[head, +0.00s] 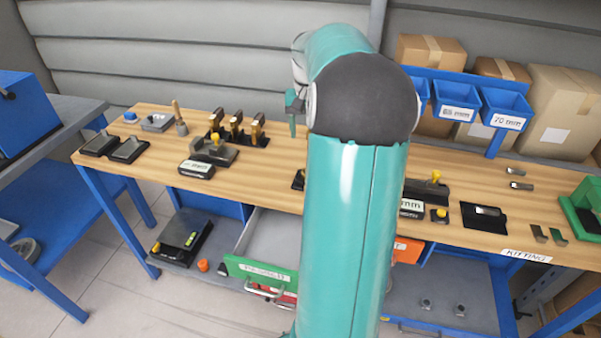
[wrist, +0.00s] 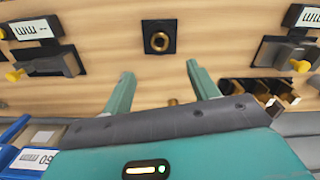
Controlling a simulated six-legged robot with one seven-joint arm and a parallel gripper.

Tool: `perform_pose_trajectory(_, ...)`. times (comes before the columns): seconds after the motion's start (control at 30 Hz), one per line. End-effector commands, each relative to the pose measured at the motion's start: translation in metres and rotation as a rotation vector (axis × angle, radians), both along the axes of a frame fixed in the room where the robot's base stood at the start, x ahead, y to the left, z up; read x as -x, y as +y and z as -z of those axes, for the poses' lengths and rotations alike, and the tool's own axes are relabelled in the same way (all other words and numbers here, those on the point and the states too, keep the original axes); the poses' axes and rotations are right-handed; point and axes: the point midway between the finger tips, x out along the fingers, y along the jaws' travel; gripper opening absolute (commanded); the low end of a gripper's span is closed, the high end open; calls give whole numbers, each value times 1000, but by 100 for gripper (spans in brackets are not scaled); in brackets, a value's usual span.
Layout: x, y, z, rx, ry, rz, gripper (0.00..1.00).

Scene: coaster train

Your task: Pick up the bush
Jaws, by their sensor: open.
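In the wrist view a round brass bush (wrist: 158,42), with a dark hole in its middle, sits on a small black square plate (wrist: 146,27) on the wooden bench. My gripper (wrist: 160,72) is open and empty, its two teal fingers apart and pointing towards the plate. The bush lies beyond the fingertips, roughly centred between them, and is not touched. A second small brass piece (wrist: 172,101) shows between the fingers, partly hidden by my gripper body; I cannot tell what it is. In the head view my arm hides the bush and most of my gripper.
Black gauges with yellow knobs (wrist: 283,55) (wrist: 45,65) flank the plate. Brass parts in black stands (head: 237,130) are left of my arm. An open drawer (head: 262,268) is below.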

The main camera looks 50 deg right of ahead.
Motion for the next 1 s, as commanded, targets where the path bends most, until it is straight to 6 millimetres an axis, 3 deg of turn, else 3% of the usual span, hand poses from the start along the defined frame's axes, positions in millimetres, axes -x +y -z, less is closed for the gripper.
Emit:
perform_pose_trajectory(0.4,0,-1,71,-3,2,0,59)
perform_pose_trajectory(0.67,-2,-1,90,-2,1,-2,59)
perform_pose_trajectory(1.0,-3,-1,135,-2,0,-2,59)
